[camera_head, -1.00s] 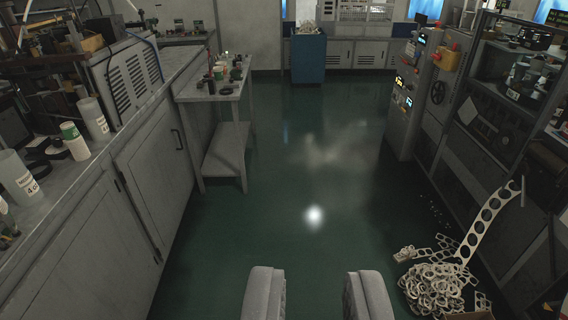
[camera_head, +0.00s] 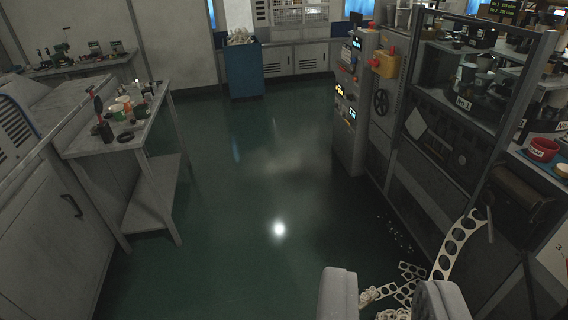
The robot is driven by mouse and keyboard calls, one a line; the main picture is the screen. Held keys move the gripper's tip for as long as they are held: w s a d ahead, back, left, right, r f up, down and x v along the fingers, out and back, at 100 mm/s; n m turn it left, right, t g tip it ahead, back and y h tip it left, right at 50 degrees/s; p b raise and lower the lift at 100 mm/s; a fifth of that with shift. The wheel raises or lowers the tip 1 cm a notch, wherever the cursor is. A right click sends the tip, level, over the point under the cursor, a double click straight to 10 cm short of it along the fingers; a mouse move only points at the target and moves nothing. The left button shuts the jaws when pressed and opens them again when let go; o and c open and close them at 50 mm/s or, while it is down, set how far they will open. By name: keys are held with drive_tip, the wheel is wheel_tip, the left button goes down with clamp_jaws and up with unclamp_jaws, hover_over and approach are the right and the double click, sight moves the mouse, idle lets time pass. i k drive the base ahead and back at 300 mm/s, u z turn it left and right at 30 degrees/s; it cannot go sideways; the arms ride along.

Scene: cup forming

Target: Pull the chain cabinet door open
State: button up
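My gripper (camera_head: 388,282) shows at the bottom of the view, right of centre. Its two grey fingers are apart, with nothing held between them. No door in view is clearly marked as the chain cabinet, so I cannot tell which one it is. A grey cabinet door (camera_head: 45,225) with a dark handle (camera_head: 72,206) is at the left and looks shut. On the right, a dark machine cabinet (camera_head: 455,190) has a short grey bar (camera_head: 490,225) low on its front. My gripper is apart from all of these.
Green floor (camera_head: 230,200) is clear in the middle. A small side table (camera_head: 120,140) with cups and tools stands at left. A blue bin (camera_head: 245,70) stands at the back. A perforated metal strip (camera_head: 455,240) and loose scrap rings (camera_head: 375,292) lie at lower right.

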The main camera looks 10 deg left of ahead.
sight(52, 260)
drive_tip(key=u, duration=0.55)
drive_tip(key=i, duration=1.25)
drive_tip(key=u, duration=1.25)
drive_tip(key=i, duration=1.75)
drive_tip(key=u, duration=0.2)
